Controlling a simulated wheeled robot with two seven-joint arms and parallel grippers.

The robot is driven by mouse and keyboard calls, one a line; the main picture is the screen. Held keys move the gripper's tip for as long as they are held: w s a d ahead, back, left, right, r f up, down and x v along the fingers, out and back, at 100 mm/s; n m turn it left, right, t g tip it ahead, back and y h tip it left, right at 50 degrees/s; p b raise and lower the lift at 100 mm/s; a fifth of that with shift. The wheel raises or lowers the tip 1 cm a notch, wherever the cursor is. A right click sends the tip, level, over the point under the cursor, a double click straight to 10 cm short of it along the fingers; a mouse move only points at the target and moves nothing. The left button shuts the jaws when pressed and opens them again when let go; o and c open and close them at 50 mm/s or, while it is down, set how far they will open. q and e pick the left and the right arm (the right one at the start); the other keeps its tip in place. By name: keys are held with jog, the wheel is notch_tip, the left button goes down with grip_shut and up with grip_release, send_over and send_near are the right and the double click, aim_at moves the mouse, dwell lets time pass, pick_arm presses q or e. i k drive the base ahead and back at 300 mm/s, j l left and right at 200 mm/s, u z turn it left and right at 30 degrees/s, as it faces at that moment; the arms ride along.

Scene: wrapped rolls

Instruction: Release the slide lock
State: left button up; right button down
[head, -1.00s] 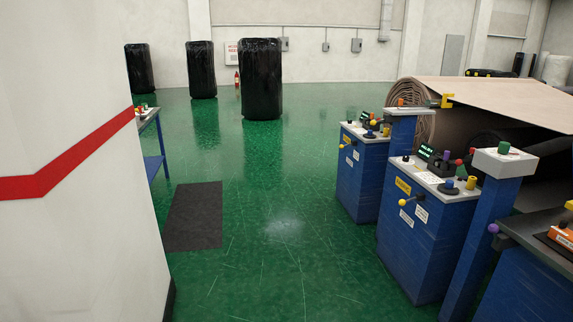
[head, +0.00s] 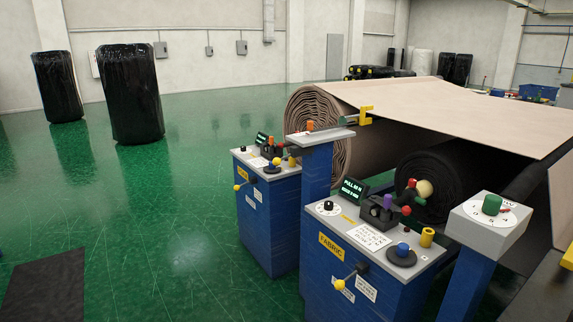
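Neither of my grippers is in view. No part is clearly labelled as the slide lock, and I cannot tell which one it is. A yellow bracket (head: 366,114) on a short rod stands out from the top of a blue post with a grey cap (head: 313,142); an orange knob (head: 310,126) sits on that cap. The near blue control cabinet (head: 330,262), labelled FABRIC, has a lever with a yellow ball (head: 340,284) on its front. Its top carries a purple knob (head: 387,202), a red knob (head: 406,212), a blue knob (head: 402,248) and a yellow cylinder (head: 427,237).
A second blue cabinet (head: 268,210) stands behind on the left. A dial post with a green knob (head: 491,205) is at the right front. A large beige roll (head: 318,108) and a black roll (head: 432,186) lie behind. Green floor (head: 170,215) is open on the left.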

aim_at(277, 161)
jog(key=i+u, duration=0.25)
jog(key=i, duration=0.2)
jog(key=i+u, duration=0.25)
jog(key=i, duration=0.2)
jog(key=i+l+u, duration=0.2)
jog(key=i, duration=0.2)
jog(key=i+l+u, duration=0.25)
jog(key=i, duration=0.2)
